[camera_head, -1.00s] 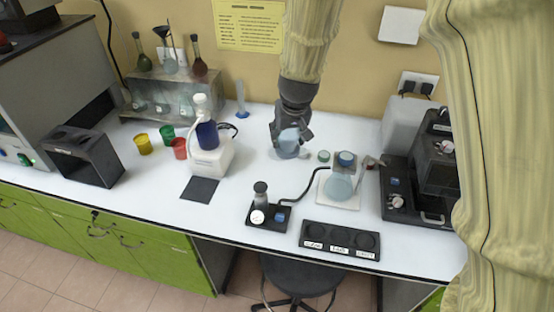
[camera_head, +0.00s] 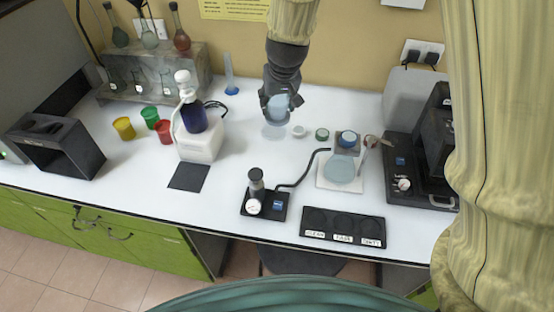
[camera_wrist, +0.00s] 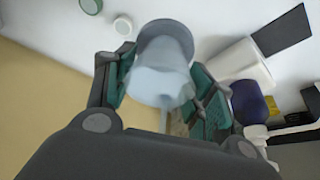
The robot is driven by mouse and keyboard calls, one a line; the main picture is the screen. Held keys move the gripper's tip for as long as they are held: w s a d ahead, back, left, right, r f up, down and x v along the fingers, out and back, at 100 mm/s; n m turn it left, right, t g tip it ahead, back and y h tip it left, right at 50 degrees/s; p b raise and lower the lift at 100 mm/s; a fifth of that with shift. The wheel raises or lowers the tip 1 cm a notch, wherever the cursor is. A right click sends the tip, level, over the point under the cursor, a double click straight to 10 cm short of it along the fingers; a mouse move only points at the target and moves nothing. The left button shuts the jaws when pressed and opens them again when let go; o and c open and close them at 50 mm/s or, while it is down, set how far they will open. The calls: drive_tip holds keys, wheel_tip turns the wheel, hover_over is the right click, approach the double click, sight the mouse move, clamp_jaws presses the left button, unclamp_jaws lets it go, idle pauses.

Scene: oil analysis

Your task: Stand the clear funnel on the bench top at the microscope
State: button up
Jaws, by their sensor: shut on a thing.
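My gripper (camera_head: 281,108) is shut on a clear bluish piece, which looks like the clear funnel (camera_head: 278,102). In the wrist view the funnel (camera_wrist: 160,75) sits between the green-padded fingers, its wide round end away from my wrist and a thin stem towards it. In the head view a faint round bluish patch (camera_head: 273,132) shows just below; I cannot tell if it is the rim or a shadow. The white bench top (camera_head: 300,165) lies below.
A white plate (camera_head: 325,184) with clear glassware and two small pots (camera_head: 299,131) (camera_head: 322,134) are right of my gripper. A black labelled tray (camera_head: 343,227) and gauge block (camera_head: 263,206) stand in front. A white box with a blue bottle (camera_head: 195,118) is left.

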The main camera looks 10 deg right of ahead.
sight(277, 115)
drive_tip(key=b+x, duration=0.2)
drive_tip(key=x, duration=0.1)
drive_tip(key=s+b+x, duration=0.1)
drive_tip(key=b+x, duration=0.1)
drive_tip(key=x, duration=0.1)
drive_tip(key=shift+f+b, duration=0.35)
drive_tip(key=f, duration=0.8)
drive_tip(key=shift+s+b, duration=0.35)
drive_tip(key=shift+s, duration=0.05)
drive_tip(key=shift+f, duration=1.65)
drive_tip(key=shift+f, duration=0.1)
drive_tip(key=o, duration=1)
drive_tip(key=shift+w, duration=0.1)
